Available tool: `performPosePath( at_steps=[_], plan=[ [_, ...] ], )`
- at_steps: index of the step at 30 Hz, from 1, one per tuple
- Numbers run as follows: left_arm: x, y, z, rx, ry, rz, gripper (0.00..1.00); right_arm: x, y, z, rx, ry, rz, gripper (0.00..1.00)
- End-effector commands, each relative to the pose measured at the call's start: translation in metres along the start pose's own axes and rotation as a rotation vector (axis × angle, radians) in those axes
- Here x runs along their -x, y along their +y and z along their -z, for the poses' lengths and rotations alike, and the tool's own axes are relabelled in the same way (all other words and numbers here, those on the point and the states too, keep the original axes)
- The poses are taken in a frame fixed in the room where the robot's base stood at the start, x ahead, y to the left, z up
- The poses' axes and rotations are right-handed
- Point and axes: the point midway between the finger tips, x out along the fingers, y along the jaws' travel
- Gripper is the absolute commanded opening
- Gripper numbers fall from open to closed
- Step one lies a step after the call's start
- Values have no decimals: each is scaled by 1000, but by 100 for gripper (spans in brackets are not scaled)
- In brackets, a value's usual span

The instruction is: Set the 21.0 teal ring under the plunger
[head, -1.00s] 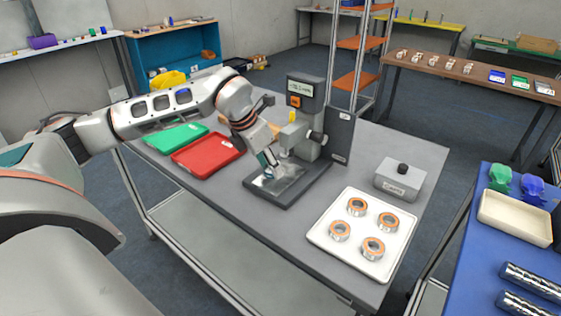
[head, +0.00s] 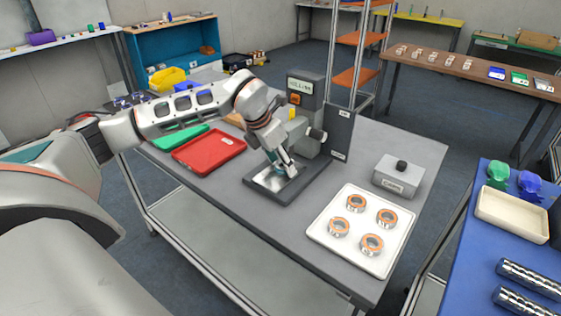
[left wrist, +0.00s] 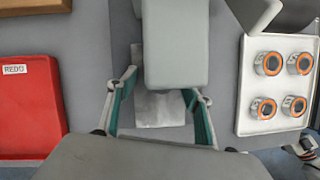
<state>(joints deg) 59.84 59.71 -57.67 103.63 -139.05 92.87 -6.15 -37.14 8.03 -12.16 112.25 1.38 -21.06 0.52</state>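My left gripper (head: 288,168) is low over the shiny metal plate (head: 268,182) of the grey gauge (head: 303,112). In the left wrist view its two fingers (left wrist: 158,112) stand wide apart, with teal inner faces. Between them show the grey gauge head (left wrist: 174,50) and part of the plate (left wrist: 160,112). I see no ring between the fingers, though the gauge head covers part of that space. The plunger is hidden behind my arm and the gauge head. No teal ring can be made out. A jointed part (left wrist: 306,148) at the right edge may be my right gripper; its state is unclear.
A white tray (head: 318,233) with several silver-and-orange rings lies right of the gauge. A grey box with a black knob (head: 398,180) stands behind it. Red (head: 208,150) and green (head: 180,138) trays lie left. The table between the gauge and white tray is clear.

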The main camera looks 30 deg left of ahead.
Motion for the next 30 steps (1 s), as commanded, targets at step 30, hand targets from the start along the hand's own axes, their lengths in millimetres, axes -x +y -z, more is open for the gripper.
performPosePath(
  at_steps=[30],
  plan=[
    [112,0,-2,-1,-3,-1,50,1,0,4,-1,4,0,40]
  ],
)
